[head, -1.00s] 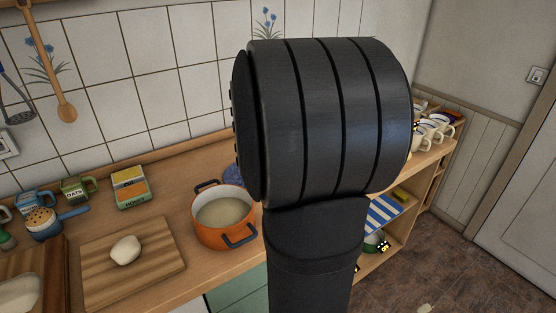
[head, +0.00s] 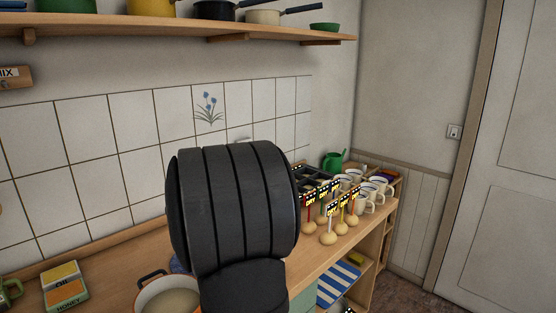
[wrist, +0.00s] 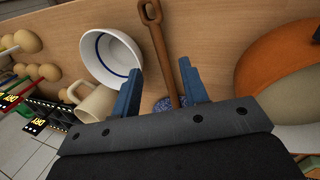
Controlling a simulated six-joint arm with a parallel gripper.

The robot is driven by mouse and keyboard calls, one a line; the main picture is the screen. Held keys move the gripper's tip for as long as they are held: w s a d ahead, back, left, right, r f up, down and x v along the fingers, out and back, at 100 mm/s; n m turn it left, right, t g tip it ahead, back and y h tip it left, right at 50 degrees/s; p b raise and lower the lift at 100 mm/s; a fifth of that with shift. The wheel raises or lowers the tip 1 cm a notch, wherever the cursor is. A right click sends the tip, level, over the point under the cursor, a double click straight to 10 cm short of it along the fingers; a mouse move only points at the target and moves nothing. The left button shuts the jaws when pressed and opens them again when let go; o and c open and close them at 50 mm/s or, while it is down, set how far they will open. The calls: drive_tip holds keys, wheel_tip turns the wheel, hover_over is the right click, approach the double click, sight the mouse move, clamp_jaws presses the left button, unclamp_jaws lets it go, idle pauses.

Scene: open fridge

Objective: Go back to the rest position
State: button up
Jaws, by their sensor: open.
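My gripper (wrist: 160,88) shows in the wrist view with its two blue fingers apart, open and with nothing clasped. A brown handle (wrist: 156,38) lies beyond the gap between the fingers, leading to a blue speckled thing (wrist: 166,104) partly hidden by the gripper. I cannot tell how far beneath the fingers they are. In the head view my own dark arm covers the middle of the counter, and the gripper is hidden.
In the head view, several labelled sticks (head: 333,205) and mugs (head: 372,192) stand to the right. A shelf (head: 180,31) with pots is above.

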drive_tip(key=x, duration=0.7)
drive_tip(key=shift+d, duration=0.1)
